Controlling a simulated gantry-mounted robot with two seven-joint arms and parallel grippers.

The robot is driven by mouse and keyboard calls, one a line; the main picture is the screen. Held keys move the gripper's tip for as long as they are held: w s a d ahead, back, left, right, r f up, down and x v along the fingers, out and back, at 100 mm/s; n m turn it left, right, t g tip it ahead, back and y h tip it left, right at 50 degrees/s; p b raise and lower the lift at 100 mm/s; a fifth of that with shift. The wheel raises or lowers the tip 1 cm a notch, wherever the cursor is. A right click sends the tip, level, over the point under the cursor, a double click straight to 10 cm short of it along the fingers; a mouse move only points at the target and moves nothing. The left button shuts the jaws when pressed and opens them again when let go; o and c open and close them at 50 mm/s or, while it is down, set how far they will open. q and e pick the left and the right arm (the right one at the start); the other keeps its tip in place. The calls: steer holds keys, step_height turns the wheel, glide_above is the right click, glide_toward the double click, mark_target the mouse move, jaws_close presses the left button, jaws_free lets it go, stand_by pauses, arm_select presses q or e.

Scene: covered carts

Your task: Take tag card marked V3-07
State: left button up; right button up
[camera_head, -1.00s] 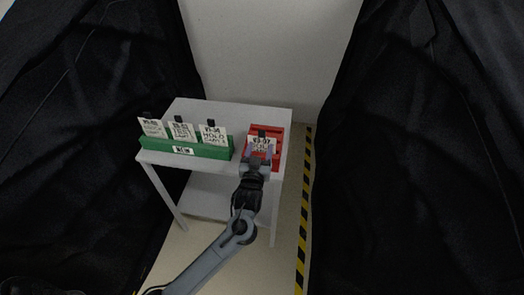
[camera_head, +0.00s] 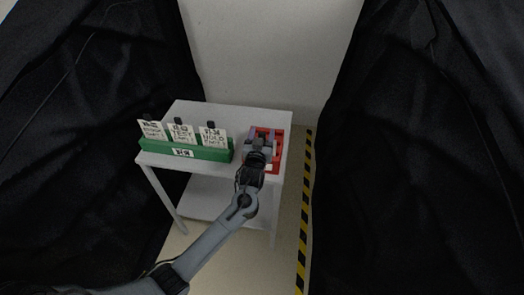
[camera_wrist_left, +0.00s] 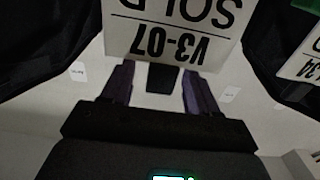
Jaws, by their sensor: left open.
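The V3-07 tag card (camera_wrist_left: 172,38) shows upside down and large in the left wrist view, white with black print and the word SOLD partly cut off. Its black tab (camera_wrist_left: 163,78) lies between the two fingers of my left gripper (camera_wrist_left: 160,72), with a gap on each side. The gripper is open and holds nothing. In the head view the left gripper (camera_head: 263,136) is over the red holder (camera_head: 277,153) and hides most of the card. My right gripper is not in view.
A green holder (camera_head: 160,153) with several white tag cards (camera_head: 181,134) stands left of the red one on a grey cart (camera_head: 225,112). Black covers (camera_head: 420,150) hang on both sides. Yellow-black tape (camera_head: 304,215) runs along the floor at right.

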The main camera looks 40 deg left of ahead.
arm_select(q)
jaws_close()
stand_by(0.3)
step_height(320, 180, up, 11)
steer(key=p, duration=0.2)
steer(key=shift+p, duration=0.3)
step_height(320, 180, up, 5)
steer(key=p, duration=0.5)
steer(key=shift+r+p, duration=0.2)
steer(key=shift+p, duration=0.1)
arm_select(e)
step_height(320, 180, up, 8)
